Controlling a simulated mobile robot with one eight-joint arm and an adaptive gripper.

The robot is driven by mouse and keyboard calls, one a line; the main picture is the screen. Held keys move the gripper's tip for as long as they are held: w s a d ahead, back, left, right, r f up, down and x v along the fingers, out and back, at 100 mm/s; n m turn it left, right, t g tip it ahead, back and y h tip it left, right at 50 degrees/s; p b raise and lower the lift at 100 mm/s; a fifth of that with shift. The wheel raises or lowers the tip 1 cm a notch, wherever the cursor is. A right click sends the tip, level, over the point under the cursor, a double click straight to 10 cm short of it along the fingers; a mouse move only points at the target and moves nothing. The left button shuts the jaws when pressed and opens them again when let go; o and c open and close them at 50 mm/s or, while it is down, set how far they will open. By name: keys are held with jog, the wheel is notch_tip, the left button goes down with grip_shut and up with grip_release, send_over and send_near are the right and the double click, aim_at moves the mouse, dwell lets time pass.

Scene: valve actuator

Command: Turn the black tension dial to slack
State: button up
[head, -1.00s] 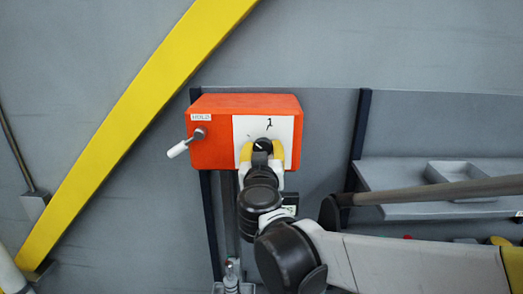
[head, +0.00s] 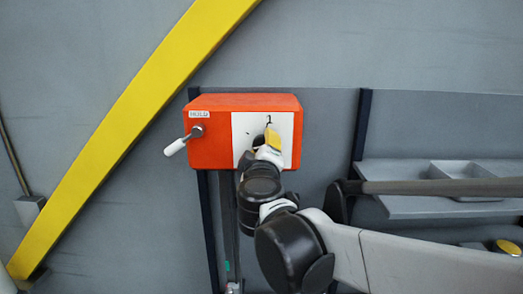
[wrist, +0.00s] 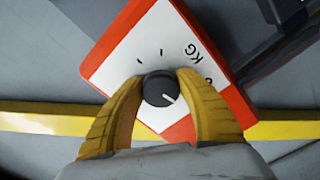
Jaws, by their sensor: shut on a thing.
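The black tension dial (wrist: 157,92) sits on the white plate (wrist: 152,45) of the orange box (head: 215,148). A white mark on the dial points to the lower right in the wrist view. My gripper (wrist: 161,82) is shut on the dial, with one yellow finger on each side. In the head view the dial (head: 258,141) is partly hidden behind my gripper and wrist. Printed ticks and the letters KG show on the plate in the wrist view; part of the scale is hidden behind the right finger.
A lever with a white handle (head: 175,148) sticks out from the box's left side, below a HOLD label (head: 199,114). A yellow diagonal beam (head: 120,120) crosses the wall at left. A grey shelf (head: 410,205) with a tray (head: 462,170) is at right.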

jog(key=n+b, duration=0.1)
jog(key=n, duration=0.4)
jog(key=shift+r+n, duration=0.1)
jog(key=shift+n, duration=0.2)
dwell(0.5)
jog(key=o, duration=1.2)
jog(key=shift+s, duration=0.1)
jog(key=s, duration=1.1)
jog(key=shift+s+a, duration=0.2)
jog(key=shift+s, duration=0.2)
